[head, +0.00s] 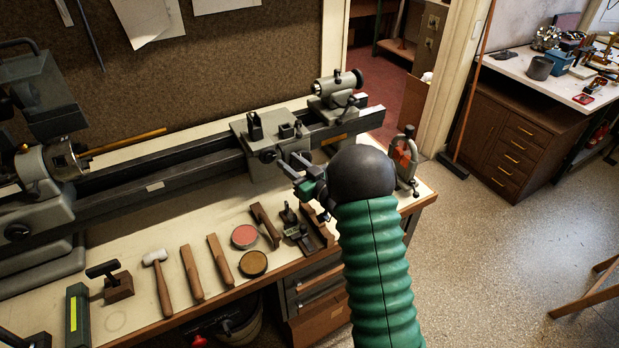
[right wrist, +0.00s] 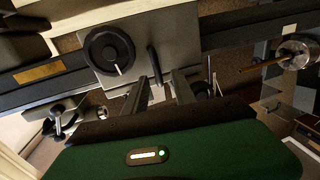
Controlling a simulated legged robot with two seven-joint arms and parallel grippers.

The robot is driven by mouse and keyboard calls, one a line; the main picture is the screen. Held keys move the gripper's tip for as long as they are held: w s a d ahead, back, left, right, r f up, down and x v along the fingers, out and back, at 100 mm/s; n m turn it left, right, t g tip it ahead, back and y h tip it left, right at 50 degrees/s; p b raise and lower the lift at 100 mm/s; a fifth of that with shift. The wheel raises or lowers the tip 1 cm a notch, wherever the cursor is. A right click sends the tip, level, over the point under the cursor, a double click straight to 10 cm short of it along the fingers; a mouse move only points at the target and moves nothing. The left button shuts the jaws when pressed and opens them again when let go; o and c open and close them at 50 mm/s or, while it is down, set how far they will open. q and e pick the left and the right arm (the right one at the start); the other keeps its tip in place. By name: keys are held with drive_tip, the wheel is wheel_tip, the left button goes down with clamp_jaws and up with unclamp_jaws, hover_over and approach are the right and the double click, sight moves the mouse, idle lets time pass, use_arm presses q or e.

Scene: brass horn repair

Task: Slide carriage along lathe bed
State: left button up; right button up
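The lathe's grey carriage (head: 237,127) sits on the dark lathe bed (head: 160,183), towards the tailstock (head: 336,92) at the right end. In the right wrist view the carriage (right wrist: 185,42) shows a black handwheel (right wrist: 109,56) and a thin dark lever (right wrist: 153,62). My right gripper (head: 297,166) is at the front of the carriage, near its right side. In the right wrist view its fingers (right wrist: 166,80) are apart with nothing held between them, close to the lever's end. Whether a finger touches the lever or carriage I cannot tell.
The headstock (head: 38,185) with chuck and a brass-coloured rod (head: 125,142) is at left. A mallet (head: 157,270), wooden strips, round tins and other tools lie along the bench front. A red-and-grey clamp-like tool (head: 404,160) stands at the bench's right end. The bed between headstock and carriage looks clear.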

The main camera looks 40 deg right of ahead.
drive_tip(key=s+a, duration=0.1)
drive_tip(key=s, duration=1.3)
drive_tip(key=shift+b, duration=0.45)
